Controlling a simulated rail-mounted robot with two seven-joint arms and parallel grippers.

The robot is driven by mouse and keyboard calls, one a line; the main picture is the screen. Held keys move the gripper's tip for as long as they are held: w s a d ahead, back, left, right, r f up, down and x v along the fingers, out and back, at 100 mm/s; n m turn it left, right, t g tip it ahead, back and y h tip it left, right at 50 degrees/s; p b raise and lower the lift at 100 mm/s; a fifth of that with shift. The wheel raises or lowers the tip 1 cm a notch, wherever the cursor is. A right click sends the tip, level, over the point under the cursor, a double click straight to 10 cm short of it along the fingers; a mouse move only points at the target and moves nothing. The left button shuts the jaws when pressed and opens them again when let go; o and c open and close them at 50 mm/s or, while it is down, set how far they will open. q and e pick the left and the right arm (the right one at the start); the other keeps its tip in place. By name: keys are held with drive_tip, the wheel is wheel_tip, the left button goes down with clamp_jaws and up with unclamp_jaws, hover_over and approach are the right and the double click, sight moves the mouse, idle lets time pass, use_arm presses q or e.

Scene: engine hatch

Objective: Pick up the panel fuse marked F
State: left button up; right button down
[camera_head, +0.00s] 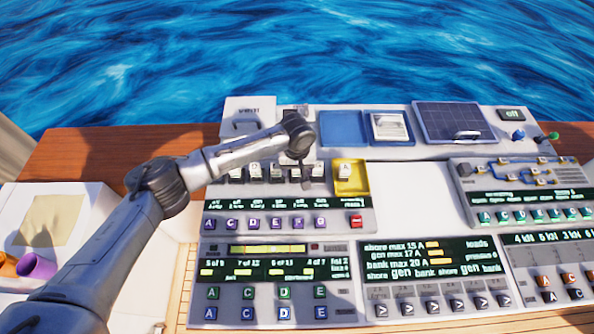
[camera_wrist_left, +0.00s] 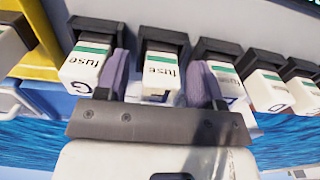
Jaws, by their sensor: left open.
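A row of white panel fuses with green bands sits in black holders, seen in the left wrist view. My left gripper (camera_wrist_left: 158,82) is open, its two purple-grey fingers on either side of the middle fuse (camera_wrist_left: 161,72). I cannot tell whether they touch it, and its letter cannot be read. One neighbour fuse (camera_wrist_left: 86,64) is to the left, another (camera_wrist_left: 228,82) is partly behind the right finger. A fuse with a D (camera_wrist_left: 268,92) is further right. In the head view my left gripper (camera_head: 306,174) is over the right part of the fuse row (camera_head: 255,172). My right gripper does not show.
A yellow tray (camera_head: 361,188) with a white block in it stands just right of the fuse row. Displays and lettered buttons (camera_head: 265,224) fill the console in front. A blue tray (camera_head: 342,128) and a dark panel (camera_head: 452,121) lie behind. Water is beyond.

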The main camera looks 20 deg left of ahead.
use_arm(q)
drive_tip(key=c, duration=1)
